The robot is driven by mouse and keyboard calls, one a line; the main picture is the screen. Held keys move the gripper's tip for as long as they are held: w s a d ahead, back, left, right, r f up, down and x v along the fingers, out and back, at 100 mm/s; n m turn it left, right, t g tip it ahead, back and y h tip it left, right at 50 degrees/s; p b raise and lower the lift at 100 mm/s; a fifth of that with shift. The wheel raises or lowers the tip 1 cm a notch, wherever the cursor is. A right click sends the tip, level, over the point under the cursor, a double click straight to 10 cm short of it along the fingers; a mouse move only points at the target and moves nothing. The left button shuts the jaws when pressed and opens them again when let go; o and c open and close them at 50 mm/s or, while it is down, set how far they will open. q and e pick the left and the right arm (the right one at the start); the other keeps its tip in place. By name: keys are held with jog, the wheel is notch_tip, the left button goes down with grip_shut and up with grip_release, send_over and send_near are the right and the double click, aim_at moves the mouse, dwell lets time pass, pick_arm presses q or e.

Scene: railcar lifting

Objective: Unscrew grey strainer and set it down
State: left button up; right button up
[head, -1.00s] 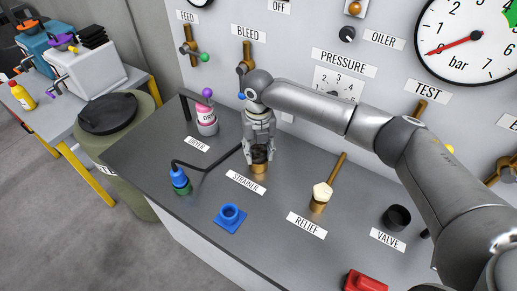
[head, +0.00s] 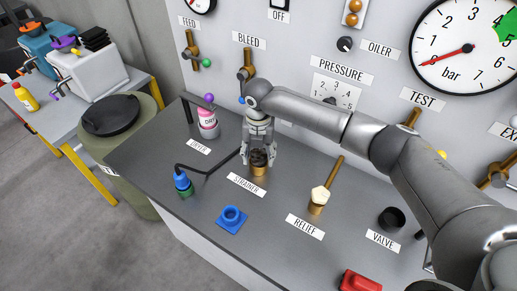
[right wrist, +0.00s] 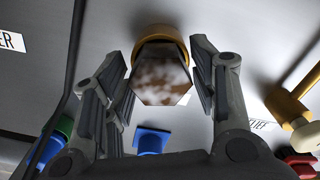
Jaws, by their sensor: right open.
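The strainer (head: 259,157) stands upright in a brass base (head: 259,171) behind the STRAINER label on the grey bench. In the right wrist view its hexagonal end (right wrist: 160,78) looks mottled brown and white and reflective, with the brass rim (right wrist: 160,36) around its far end. My right gripper (head: 259,161) points down over it. Its fingers are open, one on each side of the strainer, with a gap visible on both sides in the right wrist view. My left gripper is not in view.
A blue square-based socket (head: 232,217) and a green-blue plug (head: 183,184) on a black hose lie in front. The relief valve (head: 321,198) with its brass lever stands to the right, the pink dryer bottle (head: 208,124) to the left. Bare bench lies between them.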

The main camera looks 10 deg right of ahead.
jog(key=m+p, duration=0.4)
jog(key=m, duration=0.2)
jog(key=shift+r+p, duration=0.15)
jog(key=shift+p, duration=0.15)
jog(key=m+p, duration=0.4)
jog(key=m, duration=0.2)
jog(key=shift+m, duration=0.3)
jog(key=shift+f+m, duration=0.2)
jog(key=shift+m, duration=0.4)
jog(key=m, duration=0.6)
jog(key=shift+m, duration=0.4)
jog(key=c, duration=0.8)
jog(key=n, duration=0.3)
jog(key=shift+b, duration=0.3)
jog(key=n, duration=0.4)
jog(key=n+b, duration=0.1)
jog(key=n, duration=0.7)
jog(key=shift+r+b, duration=0.1)
jog(key=shift+b, duration=0.2)
